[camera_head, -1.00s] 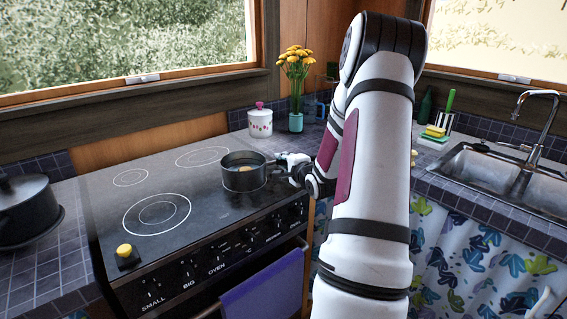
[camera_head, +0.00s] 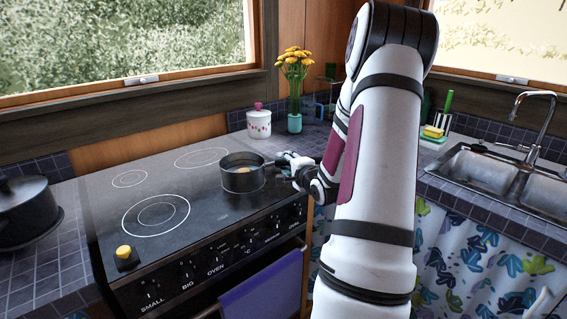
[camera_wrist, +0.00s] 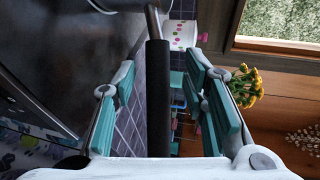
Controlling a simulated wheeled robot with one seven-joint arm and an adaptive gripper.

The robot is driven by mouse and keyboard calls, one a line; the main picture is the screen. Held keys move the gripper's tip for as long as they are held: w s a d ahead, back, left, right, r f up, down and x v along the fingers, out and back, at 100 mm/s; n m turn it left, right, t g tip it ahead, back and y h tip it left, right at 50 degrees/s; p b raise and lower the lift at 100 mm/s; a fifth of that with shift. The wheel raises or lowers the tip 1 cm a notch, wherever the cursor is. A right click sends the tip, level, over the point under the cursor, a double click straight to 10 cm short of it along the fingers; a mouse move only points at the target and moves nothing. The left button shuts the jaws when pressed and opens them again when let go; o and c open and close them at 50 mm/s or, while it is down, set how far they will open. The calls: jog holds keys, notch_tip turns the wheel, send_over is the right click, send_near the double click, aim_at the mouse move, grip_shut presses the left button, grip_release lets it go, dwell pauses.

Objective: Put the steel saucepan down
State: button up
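The steel saucepan (camera_head: 242,182) sits upright on the right front part of the black stove top (camera_head: 197,205). Something small and yellow shows inside it. Its black handle (camera_wrist: 158,95) points toward my gripper (camera_head: 283,166). In the wrist view my gripper (camera_wrist: 160,110) is open, with the handle between its teal finger pads. Gaps show on both sides of the handle, so the pads look apart from it. Only a sliver of the pan shows at the top edge of the wrist view.
A dark lidded pot (camera_head: 26,208) stands on the left counter. A white lidded jar (camera_head: 259,123) and a vase of yellow flowers (camera_head: 295,123) stand behind the stove. A yellow-topped item (camera_head: 125,255) sits at the stove's front left corner. The sink (camera_head: 490,172) is at right.

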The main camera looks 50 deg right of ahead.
jog(key=v, duration=0.8)
jog(key=w+a+r+n+g+y, duration=0.1)
jog(key=a+r+n+g, duration=0.25)
jog(key=a+n, duration=0.45)
jog(key=w+a+r+n+g+y, duration=0.15)
jog(key=a+r+n, duration=0.25)
jog(key=a, duration=0.7)
jog(key=s+a+r+n+g+y, duration=0.1)
jog(key=s+a+n+g+y, duration=0.1)
jog(key=s+a+n, duration=0.4)
jog(key=s+a+r+n+g+y, duration=0.2)
jog(key=s+a+n, duration=0.4)
jog(key=s+a, duration=0.6)
jog(key=a+g+y+p, duration=0.1)
jog(key=a, duration=0.3)
jog(key=shift+s+a, duration=0.35)
jog(key=shift+s, duration=0.05)
